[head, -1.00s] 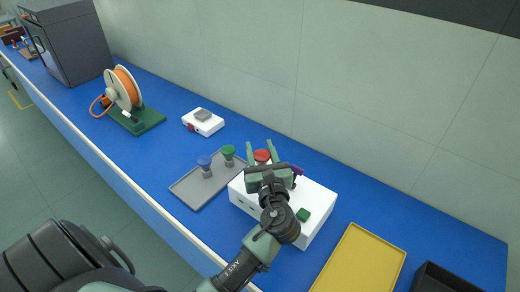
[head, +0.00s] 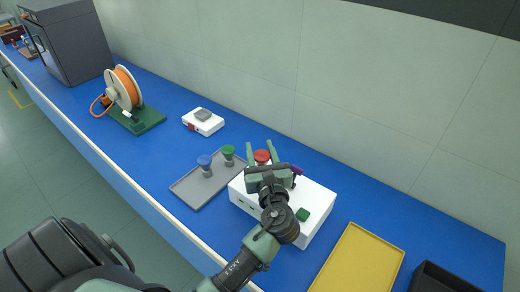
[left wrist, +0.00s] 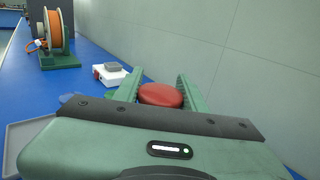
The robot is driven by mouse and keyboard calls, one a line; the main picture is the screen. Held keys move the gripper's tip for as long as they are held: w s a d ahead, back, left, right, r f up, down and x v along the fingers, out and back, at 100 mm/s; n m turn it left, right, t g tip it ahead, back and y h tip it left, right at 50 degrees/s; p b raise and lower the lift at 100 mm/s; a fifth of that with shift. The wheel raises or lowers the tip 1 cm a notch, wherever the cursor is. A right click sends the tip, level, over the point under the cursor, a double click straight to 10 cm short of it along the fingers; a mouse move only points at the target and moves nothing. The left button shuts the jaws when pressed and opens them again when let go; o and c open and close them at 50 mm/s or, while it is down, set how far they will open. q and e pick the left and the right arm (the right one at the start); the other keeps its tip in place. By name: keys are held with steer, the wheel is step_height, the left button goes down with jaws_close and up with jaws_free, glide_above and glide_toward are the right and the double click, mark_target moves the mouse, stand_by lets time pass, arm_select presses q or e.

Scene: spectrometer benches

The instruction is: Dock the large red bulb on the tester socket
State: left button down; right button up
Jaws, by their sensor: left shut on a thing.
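The large red bulb (head: 262,156) is between the fingers of my left gripper (head: 261,152), which is shut on it. In the left wrist view the red bulb (left wrist: 161,95) shows as a rounded red top between the two green fingers (left wrist: 162,92). The white tester box (head: 318,205) lies under my left gripper, with a green square and a purple part on it. The bulb is over or at the far left part of the box. My gripper hides its lower end and the socket, so I cannot tell whether they touch. My right gripper is not in view.
A grey tray (head: 188,190) with a blue bulb (head: 204,161) and a green bulb (head: 228,151) lies left of the box. A yellow tray (head: 358,259) and a black bin (head: 440,279) are at right. A white scale (head: 203,122) and an orange cable reel (head: 127,88) stand farther back.

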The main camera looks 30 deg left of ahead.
arm_select(q)
steer(key=shift+p, duration=0.4)
steer(key=shift+f+b, duration=0.4)
steer(key=shift+f, duration=0.2)
stand_by(0.4)
steer(key=c, duration=1.1)
jaws_free()
steer(key=shift+p+v, duration=0.7)
steer(key=shift+v, duration=2.15)
steer(key=shift+p+v, duration=0.45)
steer(key=shift+v, duration=2.25)
